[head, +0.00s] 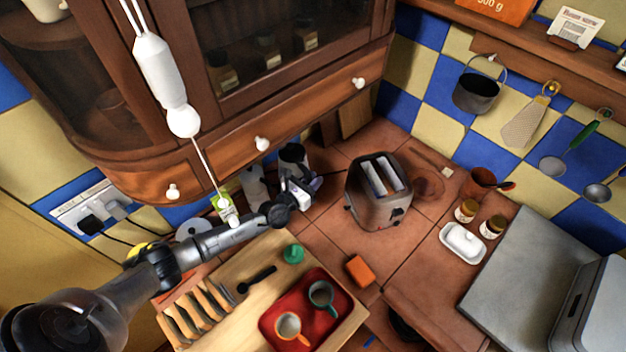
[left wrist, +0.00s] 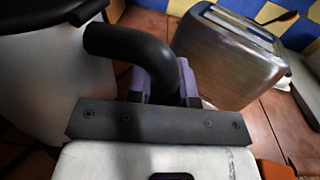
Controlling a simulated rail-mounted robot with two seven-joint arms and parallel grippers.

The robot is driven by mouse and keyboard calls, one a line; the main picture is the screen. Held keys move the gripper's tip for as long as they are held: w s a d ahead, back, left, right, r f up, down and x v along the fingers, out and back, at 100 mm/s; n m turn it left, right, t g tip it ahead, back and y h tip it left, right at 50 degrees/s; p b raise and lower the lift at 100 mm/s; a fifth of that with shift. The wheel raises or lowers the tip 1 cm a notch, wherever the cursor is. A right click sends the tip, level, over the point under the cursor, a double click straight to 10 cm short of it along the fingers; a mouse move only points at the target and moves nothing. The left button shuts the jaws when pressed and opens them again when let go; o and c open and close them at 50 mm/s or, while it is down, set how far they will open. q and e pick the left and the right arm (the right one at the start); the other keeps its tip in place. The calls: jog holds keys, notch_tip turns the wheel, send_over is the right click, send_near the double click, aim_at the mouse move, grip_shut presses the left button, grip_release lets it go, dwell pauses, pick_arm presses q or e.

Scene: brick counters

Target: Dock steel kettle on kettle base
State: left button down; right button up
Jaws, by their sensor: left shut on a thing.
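The steel kettle (head: 292,156) stands at the back of the counter, under the wall cabinet and left of the toaster. In the left wrist view its pale body (left wrist: 45,85) fills the left side, and its curved black handle (left wrist: 125,45) runs down between the purple finger pads. My left gripper (head: 302,190) is shut on this handle. I cannot tell whether the kettle touches the counter. A grey round disc (head: 190,230), which looks like the kettle base, lies to the left behind my left arm, partly hidden. My right gripper is not in view.
The steel toaster (head: 374,195) stands close right of the kettle. A wooden board (head: 236,322) with a rack and a red tray (head: 273,335) with mugs lies in front. A grey-white object (head: 254,183) stands between disc and kettle. The cabinet (head: 230,160) overhangs the back.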

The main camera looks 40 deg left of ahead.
pick_arm(q)
jog(key=shift+f+b, duration=2.2)
jog(key=shift+f, duration=0.35)
jog(key=shift+b, duration=0.3)
jog(key=shift+f, duration=0.2)
jog(key=shift+f+b, duration=0.4)
jog(key=shift+b, duration=0.3)
